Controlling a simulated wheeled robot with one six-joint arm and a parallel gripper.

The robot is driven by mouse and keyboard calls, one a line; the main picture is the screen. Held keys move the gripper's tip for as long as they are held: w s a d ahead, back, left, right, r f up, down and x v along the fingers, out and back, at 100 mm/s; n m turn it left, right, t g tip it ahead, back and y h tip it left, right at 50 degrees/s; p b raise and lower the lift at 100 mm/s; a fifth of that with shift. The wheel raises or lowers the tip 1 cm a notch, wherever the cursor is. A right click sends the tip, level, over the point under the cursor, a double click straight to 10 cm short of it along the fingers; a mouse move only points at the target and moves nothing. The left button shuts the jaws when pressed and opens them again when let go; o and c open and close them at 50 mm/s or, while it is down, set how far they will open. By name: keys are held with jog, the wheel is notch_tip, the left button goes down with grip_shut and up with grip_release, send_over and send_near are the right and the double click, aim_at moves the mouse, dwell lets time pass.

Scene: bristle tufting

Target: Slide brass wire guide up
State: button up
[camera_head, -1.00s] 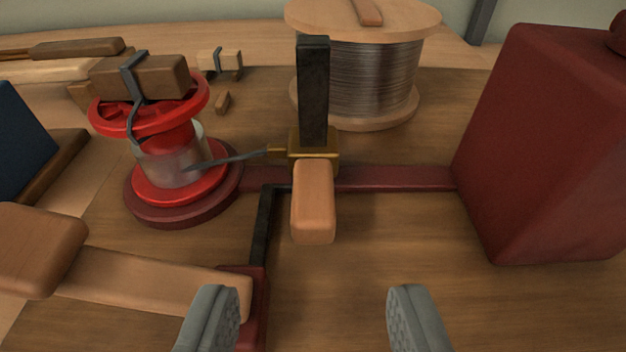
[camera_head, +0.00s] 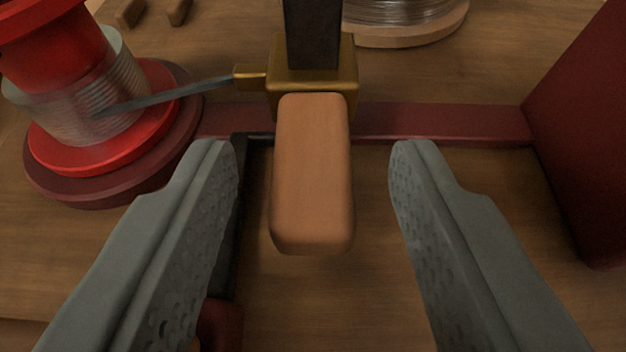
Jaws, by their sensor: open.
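The brass wire guide (camera_head: 313,85) sits on a dark upright post (camera_head: 312,30) in the upper middle of the view. A wooden handle block (camera_head: 312,175) sticks out from it towards me. A grey arm (camera_head: 165,97) runs from a brass stub on the guide's left side to the red spool (camera_head: 95,140). My gripper (camera_head: 313,160) is open, with one grey finger on each side of the wooden handle. Gaps show between the handle and both fingers, so nothing is held.
A dark red bar (camera_head: 440,124) runs across behind the handle to a dark red box (camera_head: 590,150) on the right. A large wire reel (camera_head: 405,20) stands at the back. A black rod lies close to my left finger. Small wooden blocks (camera_head: 131,12) lie at the upper left.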

aim_at(313, 233)
grip_shut()
jog(key=shift+r, duration=1.65)
grip_release()
jog(key=v, duration=1.7)
jog(key=shift+s+r, duration=0.15)
